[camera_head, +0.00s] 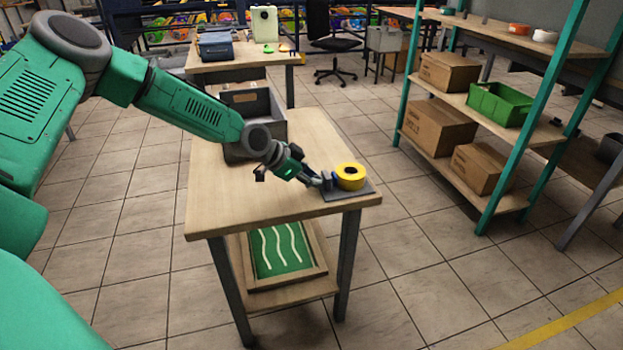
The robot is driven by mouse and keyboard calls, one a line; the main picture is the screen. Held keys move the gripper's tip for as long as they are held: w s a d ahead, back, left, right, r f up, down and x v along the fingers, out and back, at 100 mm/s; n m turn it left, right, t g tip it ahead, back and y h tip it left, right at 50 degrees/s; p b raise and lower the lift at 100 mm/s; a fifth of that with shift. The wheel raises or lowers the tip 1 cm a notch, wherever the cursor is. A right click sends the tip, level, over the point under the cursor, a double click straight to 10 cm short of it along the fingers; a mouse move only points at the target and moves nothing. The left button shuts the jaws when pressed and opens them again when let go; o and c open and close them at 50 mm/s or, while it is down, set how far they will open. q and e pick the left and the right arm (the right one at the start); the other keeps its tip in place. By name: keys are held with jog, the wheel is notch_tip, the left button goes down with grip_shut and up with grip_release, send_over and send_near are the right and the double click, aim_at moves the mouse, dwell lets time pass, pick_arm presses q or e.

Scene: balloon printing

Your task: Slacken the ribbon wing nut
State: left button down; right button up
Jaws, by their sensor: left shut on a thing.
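A yellow ribbon roll (350,176) sits on a dark base plate (362,190) at the right front corner of the wooden table (230,195). My left gripper (318,180) reaches in from the left and is shut at the left side of the roll, at a small dark blue part (327,180) that appears to be the ribbon wing nut. The fingers and the nut are small and overlap, so the nut's shape and turn cannot be made out. My right gripper is not in view.
A grey open bin (240,100) stands on the table behind my left arm. A framed green board with white wavy lines (281,249) lies on the lower shelf. The table's front left is clear. Shelving with boxes and a green crate (500,103) stands to the right.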

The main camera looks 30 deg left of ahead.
pick_arm(q)
jog(key=shift+w+d+r, duration=0.1)
jog(key=shift+w+r, duration=0.2)
jog(key=c, duration=1.8)
grip_release()
jog(key=shift+d+f, duration=0.1)
jog(key=shift+f, duration=0.1)
jog(key=v, duration=1.1)
jog(key=shift+s+a+r, duration=0.2)
jog(key=shift+r, duration=0.1)
